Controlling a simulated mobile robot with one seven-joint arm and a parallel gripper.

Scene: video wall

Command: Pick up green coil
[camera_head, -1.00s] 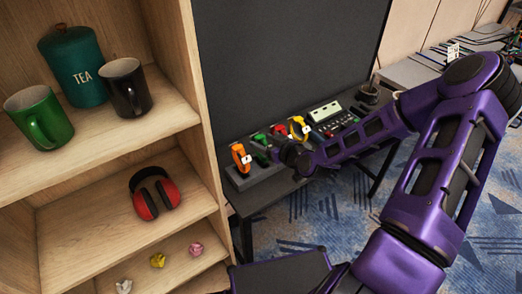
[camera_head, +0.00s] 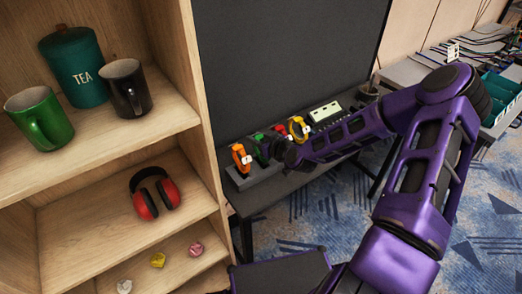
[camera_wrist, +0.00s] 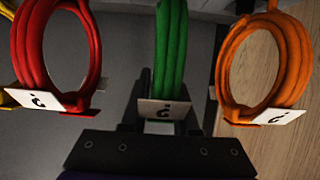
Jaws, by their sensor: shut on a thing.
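The green coil (camera_wrist: 171,45) stands edge-on in the middle of the wrist view, with a white tag (camera_wrist: 164,109) at its lower end. My gripper (camera_wrist: 162,124) is shut on it, with dark fingers on either side of the tag end. In the head view, the green coil (camera_head: 261,152) shows between the orange and red coils, partly hidden by my gripper (camera_head: 272,151). I cannot tell whether it is clear of its stand.
The orange coil (camera_wrist: 258,68) is close on the right and the red coil (camera_wrist: 55,55) close on the left in the wrist view. A yellow coil (camera_head: 299,128) and a keypad device (camera_head: 326,112) are farther along the dark table. A wooden shelf (camera_head: 186,165) borders the left.

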